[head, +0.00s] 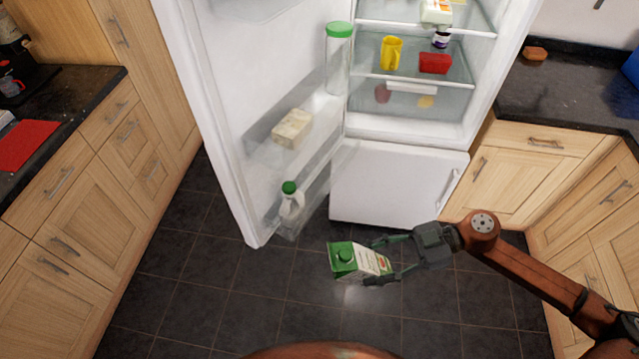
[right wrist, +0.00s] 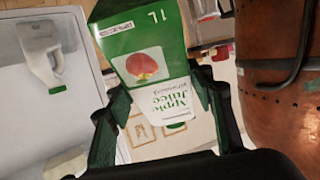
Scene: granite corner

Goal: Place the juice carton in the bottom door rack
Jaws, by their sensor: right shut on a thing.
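The juice carton (head: 346,258) is green and white with a green cap. It is tilted, cap end to the left, in the air in front of the fridge. My right gripper (head: 376,262) is shut on it; in the right wrist view the carton (right wrist: 150,55) sits between the fingers (right wrist: 165,98). The bottom door rack (head: 314,207) is a clear bin low on the open fridge door, left of and beyond the carton. A white bottle with a green cap (head: 291,203) stands in it. My left gripper is not in view.
The fridge door (head: 235,110) stands open at left. A higher door rack holds a pale block (head: 292,128) and a tall green-lidded jar (head: 339,60). The closed lower white door (head: 395,185) is behind the gripper. Wooden cabinets flank both sides; dark floor (head: 270,300) is clear.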

